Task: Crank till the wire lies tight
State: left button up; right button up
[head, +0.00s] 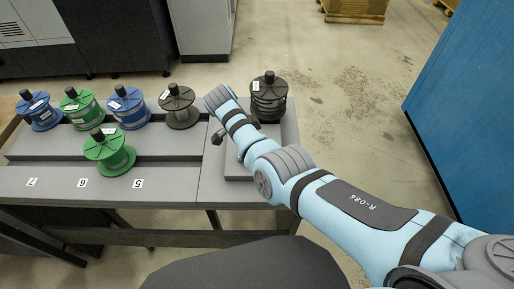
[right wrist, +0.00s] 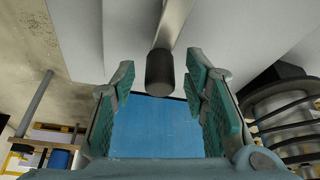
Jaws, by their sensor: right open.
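In the right wrist view my right gripper (right wrist: 158,84) is open, with its two teal-padded fingers spread. A black crank knob (right wrist: 160,70) on a pale metal arm reaches down between the fingertips, with space on both sides; the fingers are not closed on it. A spool with dark wire coils (right wrist: 285,112) stands at the right of that view. In the head view the black wire spool (head: 268,97) stands upright on a grey stand, just beyond my right arm. My right arm hides the gripper and most of the crank there. My left gripper is out of view.
Blue spools (head: 128,107), green spools (head: 108,152) and a grey spool (head: 179,105) stand on the stepped grey bench (head: 110,184) to the left, by number labels. A blue panel (head: 470,100) rises at the right. The floor between is clear.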

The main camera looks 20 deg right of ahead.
jog(key=v, duration=0.7)
jog(key=shift+r, duration=0.25)
jog(key=shift+a, duration=0.1)
